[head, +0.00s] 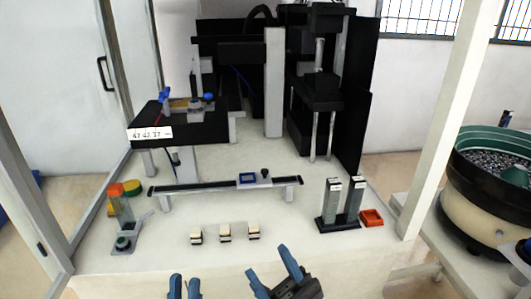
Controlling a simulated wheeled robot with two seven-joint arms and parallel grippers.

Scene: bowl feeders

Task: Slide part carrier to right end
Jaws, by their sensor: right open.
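The part carrier (262,183) is a small grey plate with a blue-framed window and a dark knob. It sits on a long dark rail (195,186) held up on light end posts. The carrier stands right of the rail's middle, with a short bare stretch of rail to its right. My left gripper (185,280) is at the bottom edge, open and empty, with a gap between its fingers. My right gripper (269,264) is at the bottom centre, open and empty. Both are in front of the rail and apart from the carrier.
Several small beige-and-black blocks (225,231) lie in a row between the rail and my grippers. Two grey towers (342,203) and a red tray (371,218) stand right of the rail. A black press (318,90) is behind.

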